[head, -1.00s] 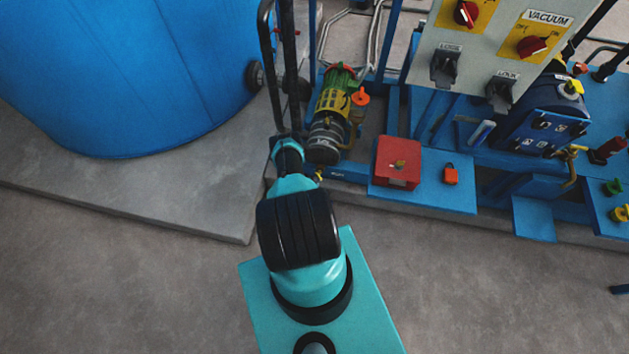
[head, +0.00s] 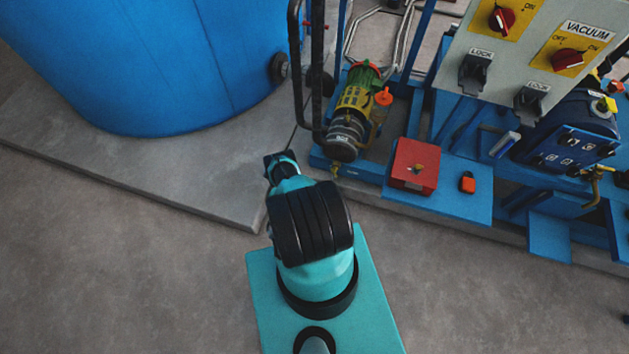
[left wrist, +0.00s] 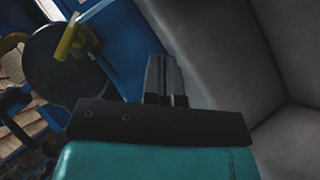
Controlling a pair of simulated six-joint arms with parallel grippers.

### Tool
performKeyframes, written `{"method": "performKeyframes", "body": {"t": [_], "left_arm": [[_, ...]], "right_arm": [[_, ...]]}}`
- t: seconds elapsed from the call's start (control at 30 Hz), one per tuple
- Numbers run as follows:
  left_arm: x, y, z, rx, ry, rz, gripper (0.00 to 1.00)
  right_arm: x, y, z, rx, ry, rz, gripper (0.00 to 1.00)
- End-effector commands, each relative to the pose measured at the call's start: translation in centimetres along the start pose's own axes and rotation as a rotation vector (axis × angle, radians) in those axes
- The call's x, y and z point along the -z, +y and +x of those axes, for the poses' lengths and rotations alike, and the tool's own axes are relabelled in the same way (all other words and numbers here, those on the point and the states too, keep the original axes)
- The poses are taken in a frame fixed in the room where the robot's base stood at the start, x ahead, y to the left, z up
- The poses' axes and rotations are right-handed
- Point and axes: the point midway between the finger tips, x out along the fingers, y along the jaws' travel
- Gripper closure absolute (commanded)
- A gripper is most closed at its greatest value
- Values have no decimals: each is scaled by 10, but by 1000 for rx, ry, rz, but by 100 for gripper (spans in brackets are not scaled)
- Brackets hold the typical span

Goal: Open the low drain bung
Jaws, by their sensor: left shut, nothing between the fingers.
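A small yellow fitting (head: 335,170) sits low at the near end of the pump (head: 343,138) in the head view; it is likely the drain bung, but it is too small to be sure. In the left wrist view a yellow piece (left wrist: 68,37) stands out from a dark round end face (left wrist: 60,65). My left gripper (left wrist: 166,80) is shut and empty, its fingers to the right of the yellow piece and apart from it. In the head view the end of my left arm is left of the pump, over the floor near the plinth corner. My right gripper is in neither view.
A blue tank (head: 150,60) stands on a concrete plinth (head: 190,180) at left. A black upright rail (head: 297,70) stands beside the pump. A red box (head: 414,165) and a small orange block (head: 467,182) sit on the blue skid. A control panel (head: 530,50) is at upper right.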

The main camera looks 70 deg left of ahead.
Motion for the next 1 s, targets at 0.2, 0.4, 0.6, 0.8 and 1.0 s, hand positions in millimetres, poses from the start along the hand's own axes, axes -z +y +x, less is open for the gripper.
{"method": "performKeyframes", "body": {"t": [0.2,0.4,0.6,0.8,1.0], "left_arm": [[-2,-5,-5,0,0,0,100],[-2,-5,-5,0,0,0,98],[5,-1,-4,12,-7,9,79],[31,18,0,70,-45,41,60],[57,53,-4,147,-116,86,58]], "right_arm": [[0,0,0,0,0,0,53],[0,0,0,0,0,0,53],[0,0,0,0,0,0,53],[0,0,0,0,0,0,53],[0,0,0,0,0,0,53]]}}
